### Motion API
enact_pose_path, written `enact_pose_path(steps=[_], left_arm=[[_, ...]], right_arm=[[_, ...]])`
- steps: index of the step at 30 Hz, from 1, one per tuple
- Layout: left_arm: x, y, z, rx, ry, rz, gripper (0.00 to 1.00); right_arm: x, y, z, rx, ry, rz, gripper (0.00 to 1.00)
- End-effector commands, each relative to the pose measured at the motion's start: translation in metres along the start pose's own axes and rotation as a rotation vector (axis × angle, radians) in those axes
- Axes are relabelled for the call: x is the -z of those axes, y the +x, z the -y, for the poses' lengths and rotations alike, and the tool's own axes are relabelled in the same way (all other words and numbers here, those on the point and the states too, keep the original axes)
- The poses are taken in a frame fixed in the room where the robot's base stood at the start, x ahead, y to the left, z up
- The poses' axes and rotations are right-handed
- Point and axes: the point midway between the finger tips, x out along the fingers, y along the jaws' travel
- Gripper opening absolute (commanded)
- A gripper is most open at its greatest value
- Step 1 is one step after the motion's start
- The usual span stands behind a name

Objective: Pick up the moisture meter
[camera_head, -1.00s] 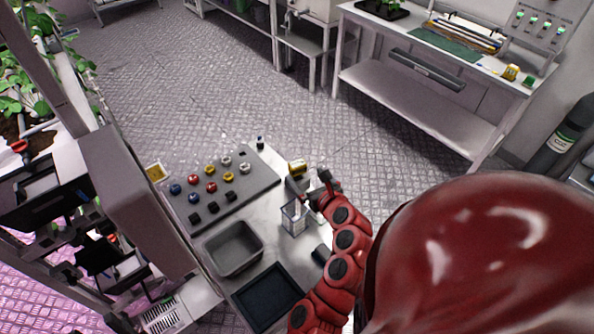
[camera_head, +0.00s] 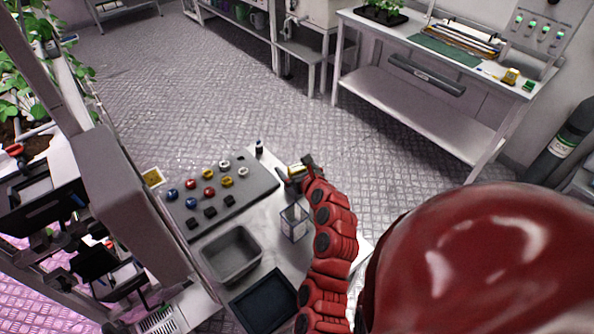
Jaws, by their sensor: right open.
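A small yellow and dark item (camera_head: 296,170), which looks like the moisture meter, is at the far right edge of the workbench. It is small and partly covered by my right gripper. My right gripper (camera_head: 289,178), at the end of the red arm, is open right at this item, its fingers pointing left. I cannot tell whether the fingers touch it. My left gripper is not in view.
A grey board (camera_head: 225,196) holds several coloured knobs. A clear container (camera_head: 294,222) stands close to my right arm. A grey bin (camera_head: 231,256) and a dark tray (camera_head: 264,302) are nearer. A small dark bottle (camera_head: 259,148) stands behind the board.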

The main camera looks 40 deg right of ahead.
Motion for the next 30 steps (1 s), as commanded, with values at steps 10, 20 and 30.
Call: enact_pose_path(steps=[10,20,30], left_arm=[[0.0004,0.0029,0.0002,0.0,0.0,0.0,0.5],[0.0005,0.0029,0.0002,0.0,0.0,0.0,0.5],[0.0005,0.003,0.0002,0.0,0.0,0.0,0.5]], right_arm=[[0.0019,0.0093,0.0003,0.001,0.001,-0.002,1.0],[0.0016,0.0092,0.0002,0.001,0.001,-0.001,0.48],[0.0011,0.009,0.0003,0.001,0.001,0.0,0.0]])
